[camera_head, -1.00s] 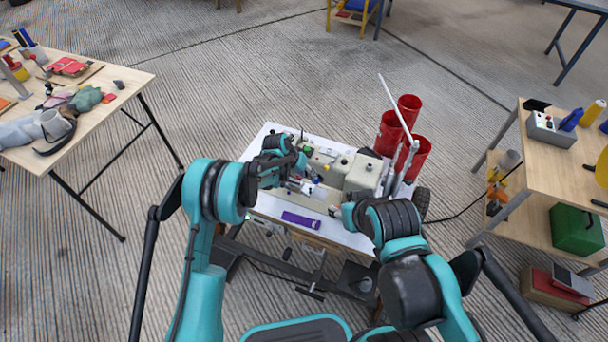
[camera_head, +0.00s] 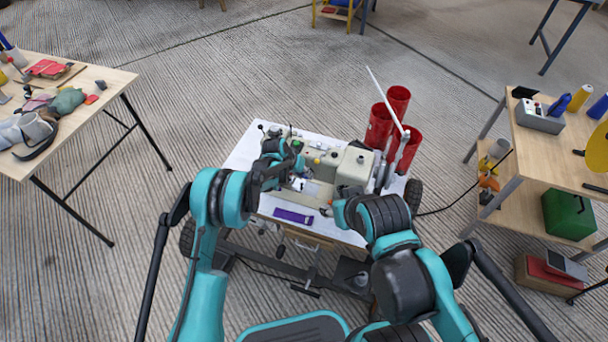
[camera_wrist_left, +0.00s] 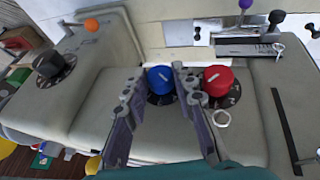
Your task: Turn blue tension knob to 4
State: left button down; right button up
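The blue tension knob (camera_wrist_left: 160,79) sits on the beige sewing machine, with a pale pointer line across its top and a dark numbered dial beneath, partly hidden. My left gripper (camera_wrist_left: 159,70) has its two fingers apart, one on each side of the blue knob. The fingers are close to it; I cannot tell whether they touch. In the head view my left gripper (camera_head: 298,172) is over the machine's left part. My right gripper (camera_head: 328,210) is near the table's front edge, mostly hidden by its arm.
A red knob (camera_wrist_left: 218,80) stands right beside the right finger. A black knob (camera_wrist_left: 48,64) and an orange button (camera_wrist_left: 92,25) are at the left. The sewing machine (camera_head: 340,165) stands on a white table with a purple item (camera_head: 293,216) at its front. Red cylinders (camera_head: 380,125) stand behind.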

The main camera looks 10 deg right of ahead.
pick_arm(q)
jog(key=shift+s+d+m+t+y, duration=0.15)
jog(key=shift+m+t+y, duration=0.1)
jog(key=shift+t+y, duration=0.55)
jog(key=shift+s+d+m+t+y, duration=0.15)
jog(key=shift+t+y, duration=0.25)
jog(key=shift+y, duration=0.65)
jog(key=shift+d+m+t+y, duration=0.15)
jog(key=shift+m+t+y, duration=0.15)
jog(key=shift+t+y, duration=0.5)
jog(key=c, duration=1.5)
grip_release()
